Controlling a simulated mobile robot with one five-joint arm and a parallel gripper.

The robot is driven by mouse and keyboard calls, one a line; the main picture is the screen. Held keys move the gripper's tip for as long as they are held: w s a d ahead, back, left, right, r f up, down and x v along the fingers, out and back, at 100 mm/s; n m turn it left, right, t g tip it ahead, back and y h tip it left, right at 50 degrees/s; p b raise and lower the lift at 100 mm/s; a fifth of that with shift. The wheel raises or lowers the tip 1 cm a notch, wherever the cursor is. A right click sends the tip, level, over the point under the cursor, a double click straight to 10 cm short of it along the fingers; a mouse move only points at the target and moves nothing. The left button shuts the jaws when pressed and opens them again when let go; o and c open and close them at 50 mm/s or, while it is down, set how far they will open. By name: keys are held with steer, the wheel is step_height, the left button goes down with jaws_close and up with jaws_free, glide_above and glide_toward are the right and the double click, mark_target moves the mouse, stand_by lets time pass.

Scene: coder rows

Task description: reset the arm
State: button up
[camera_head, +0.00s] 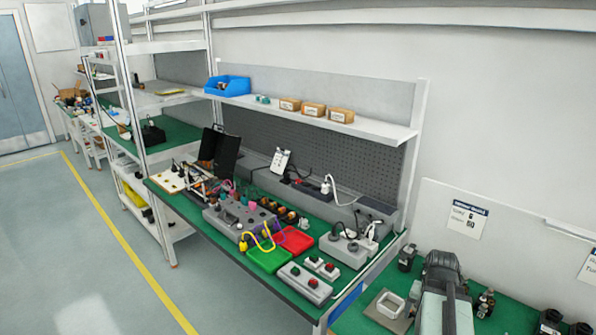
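I can make out no gripper fingers in the head view, and no part that is surely my arm. Whether my gripper is open or holds anything does not show. The task names no other object.
A green workbench (190,211) holds a grey control box (238,217), a green tray (268,262), a red tray (294,240) and switch boxes. A shelf (370,128) hangs above. A dark ribbed grey unit (445,270) stands lower right. The floor (60,240) at left is clear.

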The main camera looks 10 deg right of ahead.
steer(key=w+a+n, duration=0.2)
steer(key=a+n, duration=0.1)
steer(key=a, duration=0.7)
steer(key=w+a+n, duration=0.2)
steer(key=a+n, duration=0.1)
steer(key=a, duration=0.8)
steer(key=w+a+n+g+y, duration=0.1)
steer(key=w+a+n, duration=0.1)
steer(key=a, duration=0.9)
steer(key=shift+w+n, duration=0.15)
steer(key=shift+n, duration=0.35)
